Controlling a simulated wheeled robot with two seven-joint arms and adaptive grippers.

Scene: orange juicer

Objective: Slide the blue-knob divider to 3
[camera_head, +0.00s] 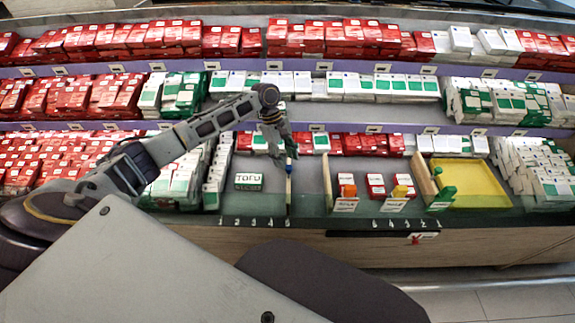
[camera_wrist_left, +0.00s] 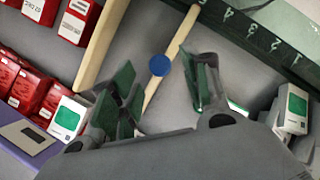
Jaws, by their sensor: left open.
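The blue-knob divider (camera_head: 288,190) is a thin pale wooden strip in the lower shelf, at about the 5 on the number scale (camera_head: 253,222). Its blue knob (camera_head: 288,169) is on top. In the left wrist view the blue knob (camera_wrist_left: 160,65) lies just ahead of the gap between my fingers, and the strip runs diagonally past it. The digits (camera_wrist_left: 263,36) show at the upper right there. My left gripper (camera_head: 281,155) is open, with its green-padded fingers (camera_wrist_left: 163,98) on either side of the strip. I cannot tell whether they touch it. My right gripper is not seen.
A white TOFU box (camera_head: 249,181) stands left of the divider, behind the 2 and 3. Another wooden divider (camera_head: 327,185) stands to the right. Farther right are orange (camera_head: 348,190), yellow (camera_head: 399,191) and green (camera_head: 446,193) knobs and a yellow tray (camera_head: 480,186). Packed shelves rise behind.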

